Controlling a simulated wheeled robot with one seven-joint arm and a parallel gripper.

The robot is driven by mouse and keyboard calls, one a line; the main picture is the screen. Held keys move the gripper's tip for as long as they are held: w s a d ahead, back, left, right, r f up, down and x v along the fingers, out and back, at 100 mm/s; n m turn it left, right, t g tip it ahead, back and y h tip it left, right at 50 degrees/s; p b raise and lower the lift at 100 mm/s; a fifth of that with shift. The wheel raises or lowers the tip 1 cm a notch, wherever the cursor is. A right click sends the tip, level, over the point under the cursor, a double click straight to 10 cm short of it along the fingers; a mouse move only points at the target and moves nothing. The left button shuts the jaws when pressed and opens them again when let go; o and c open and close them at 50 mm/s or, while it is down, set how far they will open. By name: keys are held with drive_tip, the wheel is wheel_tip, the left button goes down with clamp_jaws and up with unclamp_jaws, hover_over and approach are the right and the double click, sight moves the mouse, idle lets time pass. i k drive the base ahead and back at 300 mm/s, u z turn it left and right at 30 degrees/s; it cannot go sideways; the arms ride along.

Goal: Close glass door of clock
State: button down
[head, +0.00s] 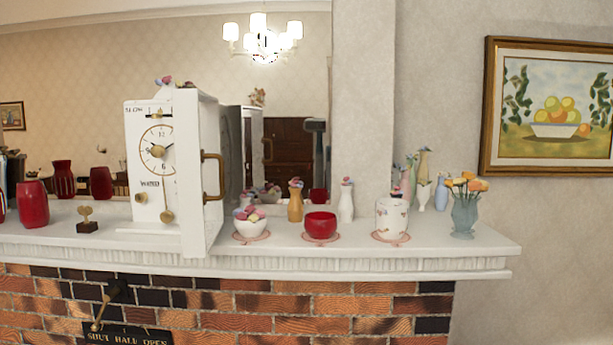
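A white clock (143,203) stands upright on the mantel in the left half of the head view. It has a round dial (157,150), and a brass pendulum hangs below it. The clock's door (197,130) stands open, swung out toward me at the right side of the clock and seen at a steep angle. Its lower end reaches over the mantel's front edge. A brass handle (221,176) sticks out to the right from the door. The glass itself is hard to make out. My gripper is not in view.
The white mantel (470,247) carries red vases (33,204), a small brass key on a block (86,222), a bowl (250,224), a red cup (320,227), a white mug (391,217) and a flower vase (464,215). A mirror stands behind. Brick lies below.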

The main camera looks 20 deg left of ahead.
sight(198, 236)
drive_tip(key=k, duration=0.45)
drive_tip(key=u, duration=0.95)
drive_tip(key=i, duration=0.5)
drive_tip(key=u, duration=0.05)
